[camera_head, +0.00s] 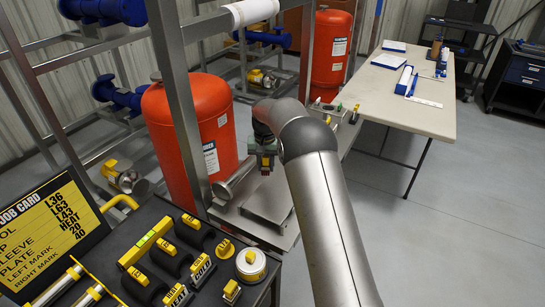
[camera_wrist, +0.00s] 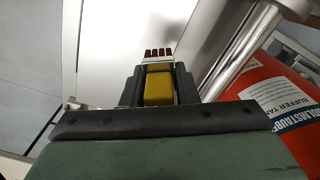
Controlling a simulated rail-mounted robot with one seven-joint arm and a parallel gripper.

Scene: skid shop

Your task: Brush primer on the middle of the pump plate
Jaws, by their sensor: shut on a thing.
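My gripper (camera_head: 265,160) is shut on a brush with a yellow handle (camera_wrist: 158,86), a pale ferrule and dark red bristles (camera_wrist: 158,53). The bristles point away from the jaws. In the head view the brush tip (camera_head: 265,170) hangs above the bare grey metal plate (camera_head: 270,203), which seems to be the pump plate. In the wrist view a smooth, light metal surface, likely that plate (camera_wrist: 110,50), lies beyond the bristles. The bristles look apart from the plate, but I cannot tell the gap. My arm hides part of the plate's right side.
A red buffer tank (camera_head: 190,125) and a metal pipe (camera_head: 232,182) stand close left of my gripper. A steel upright (camera_head: 178,90) is in front of the tank. A black tool bench (camera_head: 180,240) and job card (camera_head: 50,230) are at lower left; a white table (camera_head: 400,105) is at right.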

